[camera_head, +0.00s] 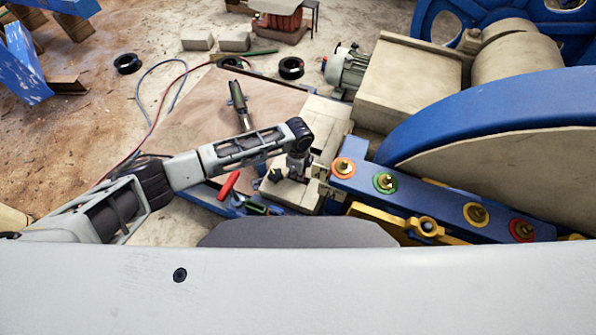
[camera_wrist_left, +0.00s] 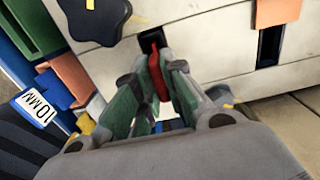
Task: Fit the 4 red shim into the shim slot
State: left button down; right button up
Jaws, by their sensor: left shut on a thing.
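My left gripper (camera_head: 295,168) is over the pale block (camera_head: 289,192) beside the blue beam in the head view. In the left wrist view, the gripper (camera_wrist_left: 160,68) has its green-padded fingers shut on the red shim (camera_wrist_left: 158,76). The shim's far end overlaps the lower edge of a dark slot opening (camera_wrist_left: 149,36) in the pale block. I cannot tell whether the end is inside the slot. The fingers hide part of the shim. In the head view, the shim cannot be made out. My right gripper is not in view.
A dark star-shaped knob (camera_wrist_left: 95,20) sits left of the slot. A second slot (camera_wrist_left: 269,46) under an orange piece (camera_wrist_left: 277,12) is on the right. A green piece (camera_wrist_left: 33,22) and a 10MM label (camera_wrist_left: 38,107) are at left. The blue beam (camera_head: 450,205) carries coloured rings.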

pick_arm(q)
jog(key=shift+f, duration=0.6)
dwell(0.3)
jog(key=c, duration=1.4)
grip_release()
jog(key=shift+c, duration=0.2)
jog(key=shift+r, duration=0.1)
notch_tip(320, 180, up, 12)
dwell(0.6)
